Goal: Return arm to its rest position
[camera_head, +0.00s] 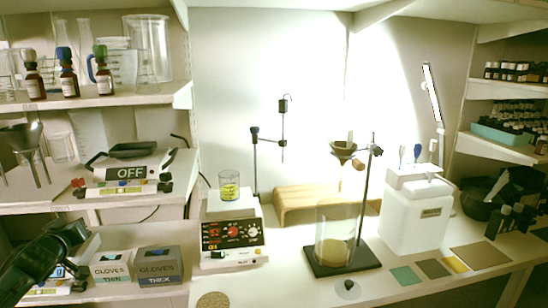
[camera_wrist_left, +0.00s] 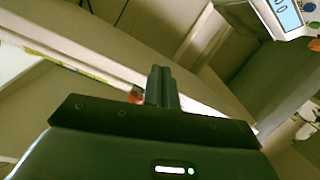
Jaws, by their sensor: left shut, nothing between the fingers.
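My left arm comes in at the lower left of the head view, with its dark left gripper (camera_head: 76,232) over the left end of the bench, just left of the glove boxes. In the left wrist view the two fingers of the left gripper (camera_wrist_left: 161,84) are together, with nothing held between them. A small red thing (camera_wrist_left: 136,96) shows just behind the fingers, partly hidden. My right gripper is in neither view.
Glove boxes (camera_head: 158,264) stand just right of my left gripper. A hot plate stirrer (camera_head: 234,236) holds a beaker (camera_head: 229,186) of yellow-green liquid. A shelf with a scale (camera_head: 130,172) is above the gripper. A white container (camera_head: 415,213) stands further right.

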